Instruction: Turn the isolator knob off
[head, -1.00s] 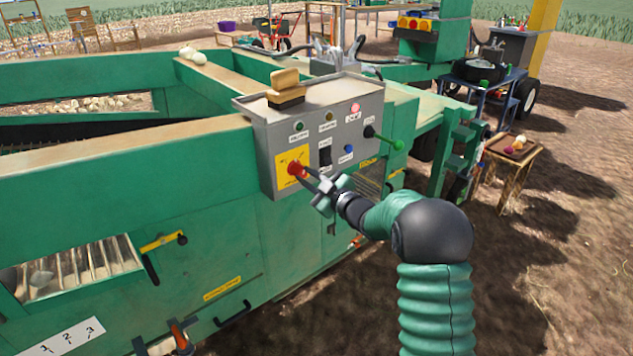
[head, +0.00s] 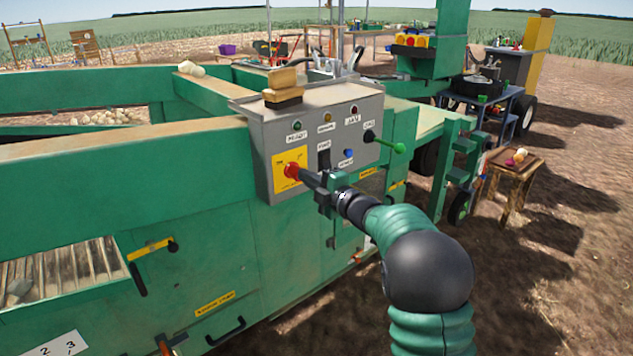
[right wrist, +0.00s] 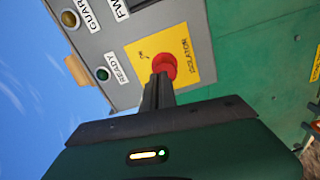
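The red isolator knob (head: 292,171) sits on a yellow plate (head: 279,161) at the lower left of the grey control panel (head: 262,132). My right gripper (head: 304,177) reaches it from the right, its dark fingers close together at the knob. In the right wrist view the red knob (right wrist: 166,64) shows just beyond the fingertips (right wrist: 160,78), which cover its near side. The fingers look shut on its grip, though the contact itself is partly hidden. The plate's lettering shows beside the knob. My left gripper is not in view.
A black switch (head: 324,158), a blue button (head: 348,153) and a green-ended lever (head: 399,147) are close by on the panel. The green machine (head: 120,190) fills the left; open dirt lies right.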

